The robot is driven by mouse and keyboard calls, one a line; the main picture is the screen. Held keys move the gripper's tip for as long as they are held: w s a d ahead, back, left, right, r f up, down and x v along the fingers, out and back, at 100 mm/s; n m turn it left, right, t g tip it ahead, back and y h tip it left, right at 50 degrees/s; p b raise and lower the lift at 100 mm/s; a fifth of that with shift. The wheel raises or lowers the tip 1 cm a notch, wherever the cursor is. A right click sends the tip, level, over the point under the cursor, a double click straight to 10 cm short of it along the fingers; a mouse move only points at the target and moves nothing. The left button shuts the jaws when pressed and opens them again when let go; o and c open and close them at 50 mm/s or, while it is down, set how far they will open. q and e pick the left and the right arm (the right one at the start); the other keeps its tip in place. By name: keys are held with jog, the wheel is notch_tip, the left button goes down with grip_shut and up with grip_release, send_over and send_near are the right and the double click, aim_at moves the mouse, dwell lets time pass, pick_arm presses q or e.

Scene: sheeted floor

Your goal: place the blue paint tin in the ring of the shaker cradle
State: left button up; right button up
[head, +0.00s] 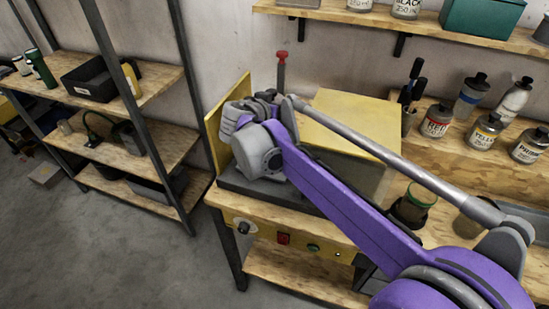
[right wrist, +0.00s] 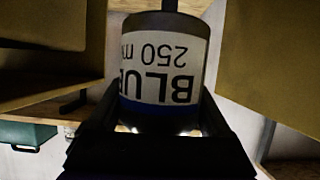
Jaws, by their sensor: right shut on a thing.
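The blue paint tin (right wrist: 165,60) fills the middle of the right wrist view, its white "BLUE 250 ml" label upside down in the picture. My right gripper (right wrist: 160,125) is shut on it, with dark fingers at both sides. The shaker (head: 350,125) stands on the bench in the head view, with yellow panels and a red knob (head: 282,54) on a post. My purple right arm reaches across it and hides the gripper, tin and cradle ring there. I cannot tell how the tin sits relative to the ring. My left gripper is in neither view.
Yellow panels (right wrist: 270,50) stand at both sides of the tin in the right wrist view. Several paint bottles (head: 485,130) and a green-rimmed jar (head: 414,203) stand right of the shaker. A shelf rack (head: 130,85) is at the left, with clear floor before it.

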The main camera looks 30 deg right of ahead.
jog(key=shift+s+a+f, duration=0.1)
jog(key=shift+a+f, duration=0.2)
jog(key=shift+f, duration=0.25)
jog(key=f, duration=0.5)
jog(key=shift+w+f+b, duration=0.25)
jog(key=shift+w+b, duration=0.05)
jog(key=shift+b, duration=0.1)
jog(key=shift+s+f, duration=0.1)
jog(key=shift+f, duration=2.05)
jog(key=shift+f+b, duration=0.1)
jog(key=shift+b, duration=0.2)
